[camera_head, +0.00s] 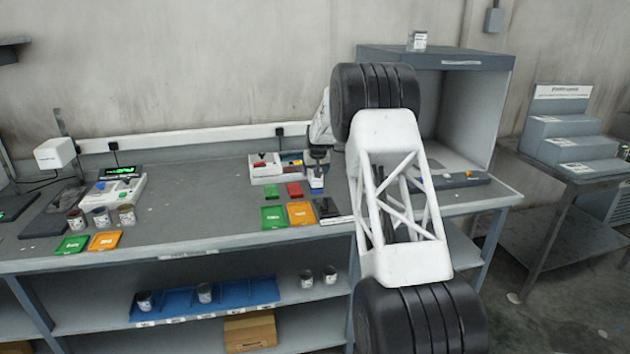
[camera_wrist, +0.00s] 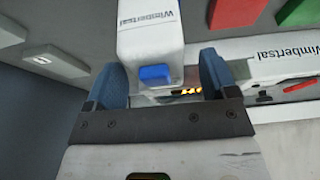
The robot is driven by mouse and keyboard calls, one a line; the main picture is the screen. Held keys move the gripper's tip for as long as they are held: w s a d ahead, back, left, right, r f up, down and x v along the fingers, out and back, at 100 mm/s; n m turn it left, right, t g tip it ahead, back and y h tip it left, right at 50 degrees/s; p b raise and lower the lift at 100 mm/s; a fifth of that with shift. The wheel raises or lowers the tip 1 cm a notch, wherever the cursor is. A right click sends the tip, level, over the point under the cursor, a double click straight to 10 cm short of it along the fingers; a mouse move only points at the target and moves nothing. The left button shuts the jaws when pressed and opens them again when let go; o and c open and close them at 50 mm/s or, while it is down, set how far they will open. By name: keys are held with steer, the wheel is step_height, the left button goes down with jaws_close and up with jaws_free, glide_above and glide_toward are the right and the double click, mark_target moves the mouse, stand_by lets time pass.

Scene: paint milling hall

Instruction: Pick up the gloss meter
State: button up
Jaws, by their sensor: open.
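A small white device with a blue button, which looks like the gloss meter (camera_wrist: 150,35), stands between the two blue fingers of my gripper (camera_wrist: 160,68) in the wrist view. The fingers are open, one on each side of its near end; I cannot tell whether either touches it. In the head view my gripper (camera_head: 318,158) is right over the white and blue gloss meter (camera_head: 316,184) on the grey bench (camera_head: 215,205). The gripper hides part of it there.
A grey booth (camera_head: 485,110) is on the right. The bench middle, left of the green tray, is clear.

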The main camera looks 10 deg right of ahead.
steer(key=shift+w+f, duration=0.3)
steer(key=shift+f, duration=0.35)
steer(key=c, duration=1.4)
steer(key=shift+o, duration=0.2)
steer(key=shift+r, duration=0.25)
steer(key=shift+r, duration=4.8)
